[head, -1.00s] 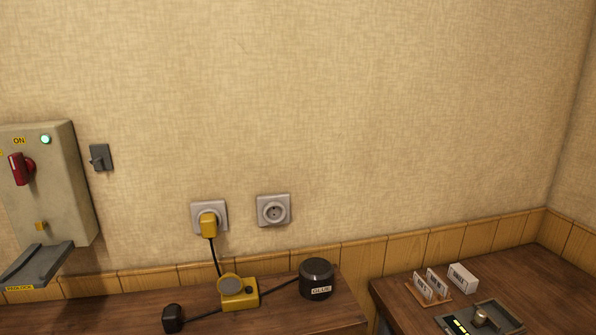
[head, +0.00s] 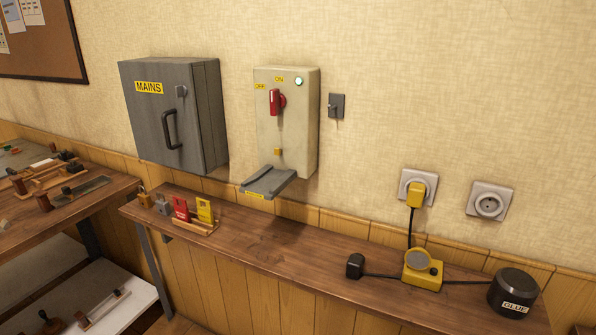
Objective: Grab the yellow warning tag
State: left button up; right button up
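In the head view a yellow tag (head: 204,209) stands upright in a small wooden holder (head: 196,228) at the left end of the wall shelf. A red tag (head: 180,208) stands beside it to the left in the same holder. The print on the yellow tag is too small to read. Neither of my grippers shows in this view.
A grey MAINS box (head: 173,115) and a beige switch box (head: 287,120) with a jutting grey tray (head: 268,182) hang above the shelf (head: 290,250). Padlocks (head: 161,204) stand left of the holder. A yellow device (head: 422,270) and GLUE pot (head: 514,292) are at right.

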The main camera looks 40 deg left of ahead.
aim_at(205, 214)
jog(key=u, duration=1.85)
